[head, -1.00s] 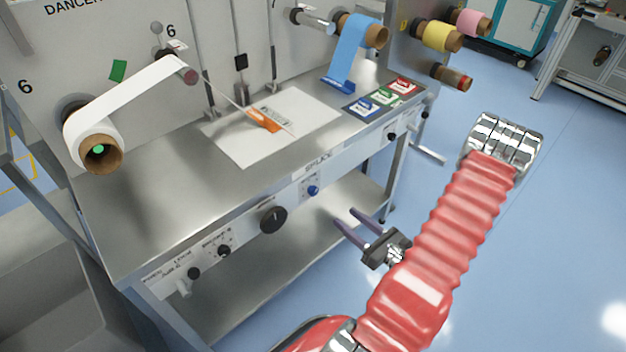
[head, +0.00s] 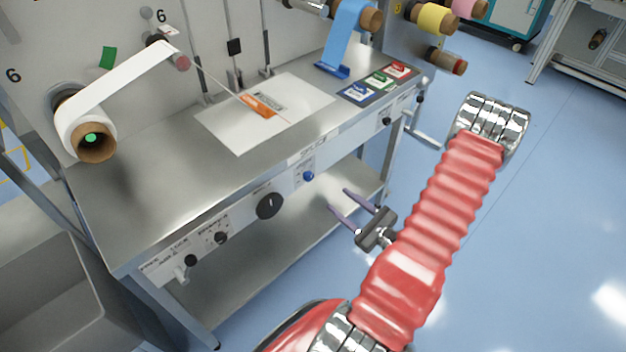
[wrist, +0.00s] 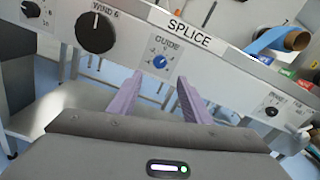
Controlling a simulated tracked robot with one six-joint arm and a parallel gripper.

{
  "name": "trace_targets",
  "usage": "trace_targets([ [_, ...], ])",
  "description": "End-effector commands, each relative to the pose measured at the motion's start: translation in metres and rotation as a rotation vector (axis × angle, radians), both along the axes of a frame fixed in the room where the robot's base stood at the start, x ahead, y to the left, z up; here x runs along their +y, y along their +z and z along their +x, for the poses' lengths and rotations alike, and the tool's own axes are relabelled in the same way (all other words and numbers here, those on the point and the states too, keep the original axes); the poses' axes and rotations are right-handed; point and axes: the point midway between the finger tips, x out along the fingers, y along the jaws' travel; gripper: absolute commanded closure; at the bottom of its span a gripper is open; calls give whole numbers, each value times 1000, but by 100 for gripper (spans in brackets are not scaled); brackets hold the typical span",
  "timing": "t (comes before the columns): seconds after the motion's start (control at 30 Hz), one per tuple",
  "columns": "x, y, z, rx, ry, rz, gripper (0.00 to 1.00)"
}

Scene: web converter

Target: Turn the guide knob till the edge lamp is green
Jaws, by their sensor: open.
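The guide knob (head: 308,176) is a small blue knob on the front panel of the bench. I cannot make out an edge lamp for certain.
A large black knob (head: 270,206) marked WIND 6 in the wrist view is left of the guide knob. A SPLICE label (wrist: 188,36) is above right. A white sheet (head: 225,128) with an orange-handled tool (head: 262,106) lies on the bench. A lower shelf (head: 240,262) runs underneath.

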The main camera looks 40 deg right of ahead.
Motion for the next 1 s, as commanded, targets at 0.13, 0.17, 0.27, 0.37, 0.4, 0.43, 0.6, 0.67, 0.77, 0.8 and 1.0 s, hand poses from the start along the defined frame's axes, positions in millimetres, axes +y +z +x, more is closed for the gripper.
trace_targets([
  [0.13,1,0,14,-1,3,-1,56],
  [0.17,2,0,17,-1,3,-1,56],
  [0.27,2,0,28,0,3,-1,56],
  [0.37,2,0,38,0,3,0,56],
  [0.4,2,0,42,-1,3,0,56],
  [0.43,3,0,45,-1,3,0,56],
  [0.6,3,0,64,0,3,-1,56],
  [0.67,3,0,70,0,3,-1,56],
  [0.77,4,0,82,0,3,0,56],
  [0.8,3,0,86,0,3,-1,56],
  [1.0,4,0,109,0,3,0,56],
])
